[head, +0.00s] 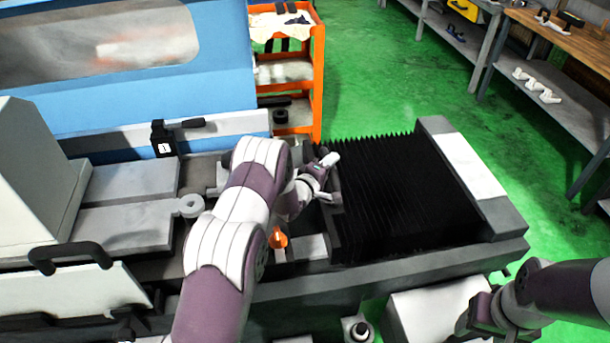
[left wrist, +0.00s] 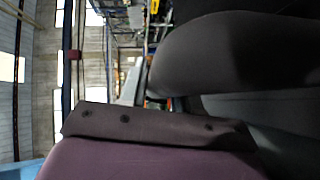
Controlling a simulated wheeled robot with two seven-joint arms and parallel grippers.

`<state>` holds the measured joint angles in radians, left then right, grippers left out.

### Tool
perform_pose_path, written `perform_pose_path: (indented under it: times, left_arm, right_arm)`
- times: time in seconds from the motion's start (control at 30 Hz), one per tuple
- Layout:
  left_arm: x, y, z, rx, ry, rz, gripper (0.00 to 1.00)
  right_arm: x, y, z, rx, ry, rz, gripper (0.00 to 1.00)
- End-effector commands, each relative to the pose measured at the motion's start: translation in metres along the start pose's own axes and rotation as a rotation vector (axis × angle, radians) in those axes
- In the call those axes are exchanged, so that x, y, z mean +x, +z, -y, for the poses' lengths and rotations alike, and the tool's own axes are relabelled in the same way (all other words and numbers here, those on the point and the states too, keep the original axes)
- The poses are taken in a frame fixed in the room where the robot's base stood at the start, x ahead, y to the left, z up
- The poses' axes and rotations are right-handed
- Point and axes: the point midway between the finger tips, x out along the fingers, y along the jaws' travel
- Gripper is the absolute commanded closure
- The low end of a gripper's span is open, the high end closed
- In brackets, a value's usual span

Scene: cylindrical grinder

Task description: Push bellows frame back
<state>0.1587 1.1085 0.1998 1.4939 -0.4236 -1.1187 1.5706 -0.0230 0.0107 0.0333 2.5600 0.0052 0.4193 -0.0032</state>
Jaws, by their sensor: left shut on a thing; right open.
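The black pleated bellows (head: 400,195) lies on the grinder bed, right of centre in the head view. The bellows frame (head: 338,232) is the grey plate at the bellows' left end. My left gripper (head: 328,178) is at the frame's left side, near its far end, and is shut on it. My arm partly hides the contact. The left wrist view shows mostly my purple and dark gripper parts close up, and the grip itself cannot be made out there. My right gripper (head: 476,317) is low at the right, open and apart from the bellows.
A grey end block (head: 470,170) closes the bellows' right end. An orange knob (head: 278,238) sits on the bed beside my left arm. The blue grinder housing (head: 130,75) and an orange cart (head: 318,75) stand behind. A workbench (head: 560,90) is at the far right.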

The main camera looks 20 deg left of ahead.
Motion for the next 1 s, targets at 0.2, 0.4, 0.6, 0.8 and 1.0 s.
perform_pose_path:
  times: [0.2,0.4,0.6,0.8,1.0]
  left_arm:
    - [0.042,0.044,-0.006,0.003,0.009,0.008,1.00]
    - [0.066,0.068,-0.015,0.003,0.006,0.006,1.00]
    - [0.077,0.079,-0.022,0.003,0.004,0.005,1.00]
    - [0.079,0.080,-0.024,0.003,0.004,0.004,1.00]
    - [0.079,0.080,-0.024,0.003,0.004,0.004,1.00]
  right_arm:
    - [0.040,0.005,0.000,0.000,0.000,0.000,0.38]
    - [0.059,0.007,0.000,0.000,0.000,0.000,0.38]
    - [0.066,0.008,0.000,0.000,0.000,0.000,0.38]
    - [0.066,0.008,0.000,0.000,0.000,0.000,0.38]
    - [0.066,0.008,0.000,0.000,0.000,0.000,0.38]
